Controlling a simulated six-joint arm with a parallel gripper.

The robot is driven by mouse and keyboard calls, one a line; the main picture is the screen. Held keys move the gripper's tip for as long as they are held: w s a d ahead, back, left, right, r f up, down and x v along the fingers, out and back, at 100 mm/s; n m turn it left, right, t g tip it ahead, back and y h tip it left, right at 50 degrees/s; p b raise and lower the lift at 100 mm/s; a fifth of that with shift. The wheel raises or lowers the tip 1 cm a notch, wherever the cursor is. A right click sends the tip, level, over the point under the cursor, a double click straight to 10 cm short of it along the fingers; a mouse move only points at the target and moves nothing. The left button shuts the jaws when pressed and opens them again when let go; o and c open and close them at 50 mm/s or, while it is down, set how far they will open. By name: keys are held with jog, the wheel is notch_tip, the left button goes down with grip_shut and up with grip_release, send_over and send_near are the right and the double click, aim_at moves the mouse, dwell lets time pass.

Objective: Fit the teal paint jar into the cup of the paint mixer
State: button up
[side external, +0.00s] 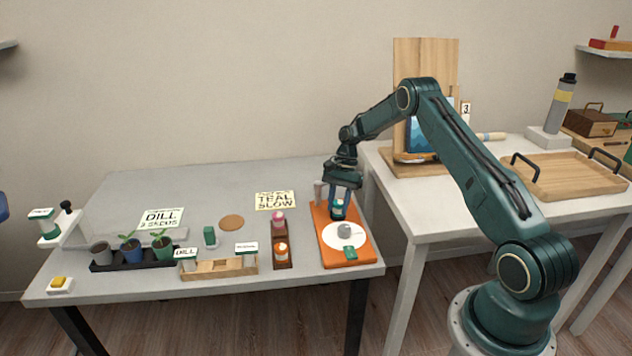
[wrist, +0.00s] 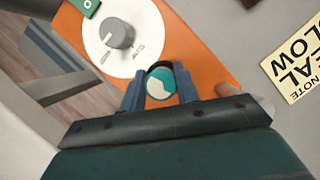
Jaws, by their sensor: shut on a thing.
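The paint mixer is an orange base (side external: 328,259) with a white dial plate and grey knob (side external: 344,230), which also shows in the wrist view (wrist: 119,34). The teal paint jar (side external: 338,208) is upright at the far part of the base. In the wrist view its round teal-and-white top (wrist: 158,84) sits between my fingers. My gripper (side external: 346,205) points down, shut on the jar. The mixer's cup cannot be made out; the fingers and jar cover that spot, so I cannot tell whether the jar is inside it. A pale grey post (side external: 319,191) stands beside the gripper.
A brown rack (side external: 281,262) with pink and orange jars stands left of the mixer. A "TEAL SLOW" note (side external: 275,200) lies behind it.

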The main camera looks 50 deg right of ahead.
jog(key=shift+f, duration=0.2)
jog(key=o, duration=1)
jog(key=v, duration=0.7)
jog(key=shift+r, duration=0.3)
jog(key=shift+r, duration=0.1)
